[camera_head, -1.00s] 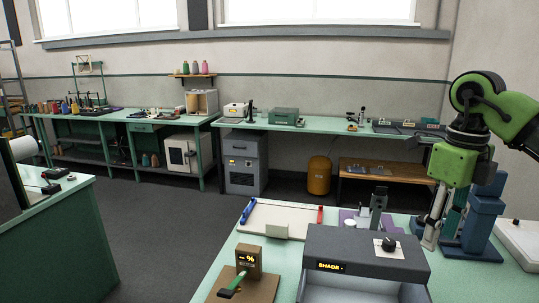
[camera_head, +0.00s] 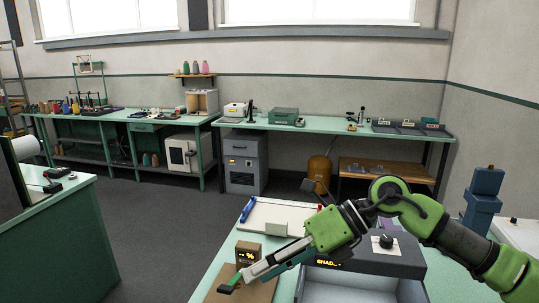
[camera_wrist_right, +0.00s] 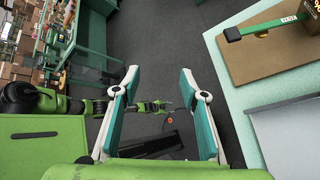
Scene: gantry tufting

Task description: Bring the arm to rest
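My right arm reaches in from the right in the head view. Its green gripper (camera_head: 252,278) points down and left, over the bench's front part. In the right wrist view, the two teal-padded fingers (camera_wrist_right: 158,75) stand wide apart with nothing between them.
The grey shade box (camera_head: 405,264) lies under and right of my right arm. A small box with a percent display (camera_head: 249,252) stands close to the gripper. A blue stand (camera_head: 482,195) is behind the arm. A white board (camera_head: 275,215) lies farther back. Open floor is to the left.

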